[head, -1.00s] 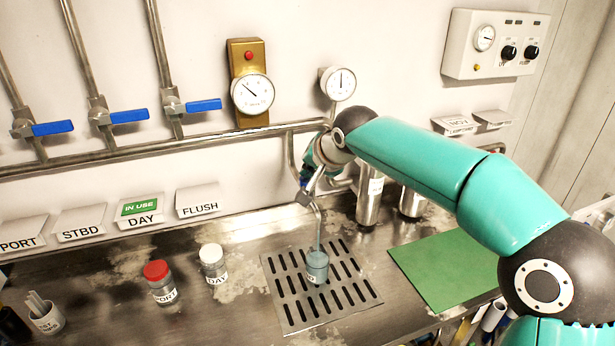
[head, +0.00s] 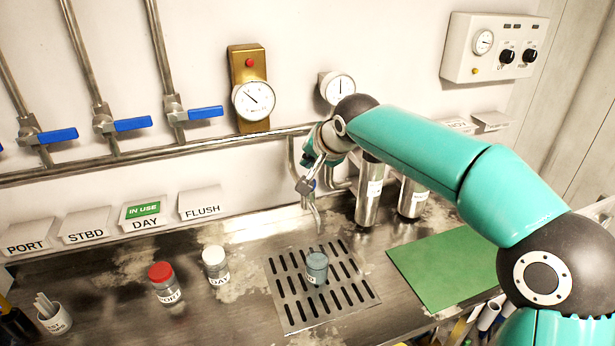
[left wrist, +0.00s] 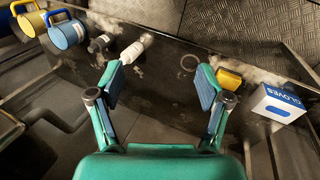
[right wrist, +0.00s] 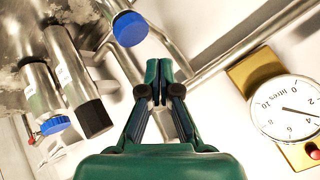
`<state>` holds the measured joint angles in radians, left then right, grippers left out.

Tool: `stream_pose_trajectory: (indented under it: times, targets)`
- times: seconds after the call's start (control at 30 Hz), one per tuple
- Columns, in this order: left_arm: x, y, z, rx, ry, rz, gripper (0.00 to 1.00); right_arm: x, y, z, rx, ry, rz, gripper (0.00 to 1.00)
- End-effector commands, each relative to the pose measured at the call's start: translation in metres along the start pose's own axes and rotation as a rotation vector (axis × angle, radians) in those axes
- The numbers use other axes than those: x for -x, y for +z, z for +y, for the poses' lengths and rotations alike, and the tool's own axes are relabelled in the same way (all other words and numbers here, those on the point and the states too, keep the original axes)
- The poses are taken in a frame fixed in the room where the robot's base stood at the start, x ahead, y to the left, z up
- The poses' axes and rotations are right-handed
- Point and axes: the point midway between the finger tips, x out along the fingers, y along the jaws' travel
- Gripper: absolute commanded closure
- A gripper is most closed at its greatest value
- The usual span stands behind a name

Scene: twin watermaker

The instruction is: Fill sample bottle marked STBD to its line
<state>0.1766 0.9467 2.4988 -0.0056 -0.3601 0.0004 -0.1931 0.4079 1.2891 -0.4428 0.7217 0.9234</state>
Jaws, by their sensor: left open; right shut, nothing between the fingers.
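The sample bottle (head: 316,268), filled with a blue-grey tint, stands upright and open on the slotted drain grate (head: 291,314). Its label and fill line cannot be read. The curved tap spout (head: 314,215) is above it, with no stream showing. My right gripper (head: 317,172) is by the top of the tap, partly hidden by its own wrist. The right wrist view shows this gripper (right wrist: 160,72) shut and empty, close to a blue round knob (right wrist: 130,28).
A red-capped PORT bottle (head: 166,284) and a white-capped DAY bottle (head: 215,265) stand left of the grate. Two steel cylinders (head: 369,195) stand behind right. A green mat (head: 447,268) lies right. Blue-handled valves (head: 132,124) line the wall pipes.

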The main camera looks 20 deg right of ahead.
Motion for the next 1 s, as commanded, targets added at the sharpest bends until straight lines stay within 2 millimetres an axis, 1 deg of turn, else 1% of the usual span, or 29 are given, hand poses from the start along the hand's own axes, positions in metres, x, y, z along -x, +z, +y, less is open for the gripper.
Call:
stream_pose_trajectory:
  times: [0.03, 0.2, 0.3, 1.0]
  targets:
    - [0.009, 0.000, 0.003, 0.000, 0.000, 0.000, 0.23, 0.007, -0.005, -0.005, 0.000, 0.000, 0.000, 1.00]
    - [0.021, 0.000, 0.008, 0.000, 0.000, 0.000, 0.23, 0.018, -0.013, -0.014, 0.000, 0.000, -0.001, 1.00]
    - [0.025, 0.000, 0.009, 0.000, 0.000, 0.000, 0.23, 0.022, -0.015, -0.016, 0.000, 0.000, -0.001, 1.00]
    - [0.024, 0.000, 0.009, 0.000, 0.000, 0.000, 0.23, 0.021, -0.015, -0.016, 0.000, 0.000, -0.001, 1.00]
